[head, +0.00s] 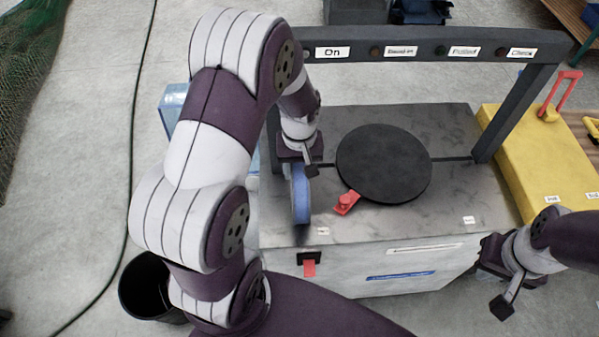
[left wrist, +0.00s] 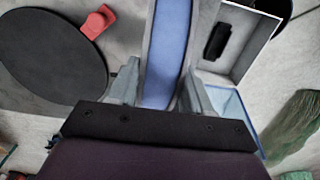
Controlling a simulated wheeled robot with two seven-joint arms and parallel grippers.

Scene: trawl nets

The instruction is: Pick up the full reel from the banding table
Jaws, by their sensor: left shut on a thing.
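The reel (head: 301,194) is a blue-rimmed disc seen nearly edge-on at the left end of the banding table (head: 447,211). My left gripper (head: 301,168) is shut on it from above. In the left wrist view the blue band of the reel (left wrist: 167,50) runs between the two grey fingers (left wrist: 154,88). I cannot tell whether the reel touches the table top. My right gripper (head: 497,283) is in front of the table's right corner, apart from the reel; its fingertips are not clear.
A black round turntable (head: 384,163) with a red clamp (head: 346,203) is right of the reel. A dark labelled frame (head: 430,45) arches over the table. A yellow case (head: 540,165) stands right, a black bin (head: 146,288) lower left, and a blue container (head: 172,104) behind my left arm.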

